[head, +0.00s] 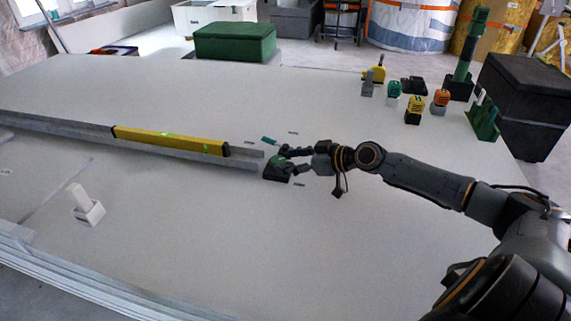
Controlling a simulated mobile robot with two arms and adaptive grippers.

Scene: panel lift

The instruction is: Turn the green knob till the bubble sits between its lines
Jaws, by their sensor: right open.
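The green knob (278,160) sits on a small dark block at the right end of a long grey rail (60,122). A yellow spirit level (170,140) with black ends lies along the rail. A bright green vial shows near its middle, but the bubble and its lines are too small to read. My right gripper (285,161) is open, with its fingers around or right beside the knob. Whether they touch it I cannot tell. The fingers hide part of the knob and block. My left gripper is not in view.
A white block in a holder (88,207) stands at the left front. Several small tools and blocks stand at the back right, near a black box (524,100). A green box (235,42) stands at the back. The panel's middle front is clear.

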